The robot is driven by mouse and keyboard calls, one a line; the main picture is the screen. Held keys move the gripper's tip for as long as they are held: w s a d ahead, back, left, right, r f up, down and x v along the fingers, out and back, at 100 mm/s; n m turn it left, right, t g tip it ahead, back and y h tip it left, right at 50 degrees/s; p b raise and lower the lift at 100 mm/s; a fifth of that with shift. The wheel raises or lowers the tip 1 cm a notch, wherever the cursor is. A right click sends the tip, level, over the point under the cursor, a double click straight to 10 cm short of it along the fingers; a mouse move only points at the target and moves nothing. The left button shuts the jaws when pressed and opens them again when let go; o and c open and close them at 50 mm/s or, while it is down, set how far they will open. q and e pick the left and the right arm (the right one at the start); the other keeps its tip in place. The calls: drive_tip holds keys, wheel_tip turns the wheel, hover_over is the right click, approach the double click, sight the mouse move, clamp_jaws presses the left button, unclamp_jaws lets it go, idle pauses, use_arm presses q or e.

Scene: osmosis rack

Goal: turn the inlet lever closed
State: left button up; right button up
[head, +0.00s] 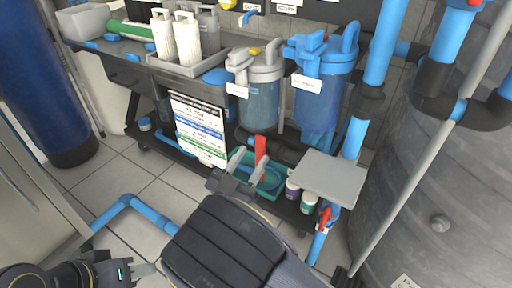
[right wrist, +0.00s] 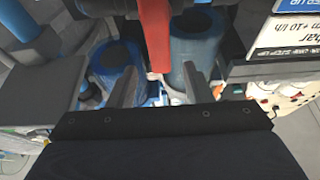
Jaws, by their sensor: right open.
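A red lever (head: 261,150) stands upright below the filter housings in the head view. It hangs from the top middle of the right wrist view (right wrist: 156,35). My right gripper (head: 248,165) is open, with its fingers on either side of the lever's end; I cannot tell whether they touch it. A second, smaller red lever (head: 325,218) sits on a blue pipe at the lower right. No readable label shows which lever is the inlet. My left gripper (head: 142,269) is at the lower left, away from both levers; its opening is unclear.
Clear (head: 262,104) and blue (head: 318,108) filter housings stand above the lever. A grey plate (head: 330,177) lies right of my right gripper, with small jars (head: 309,201) below. A sign board (head: 199,128) stands left. A large grey tank (head: 440,190) fills the right. Tiled floor (head: 105,180) is open left.

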drive_tip(key=v, duration=0.4)
drive_tip(key=shift+p, duration=0.35)
drive_tip(key=shift+s, duration=0.1)
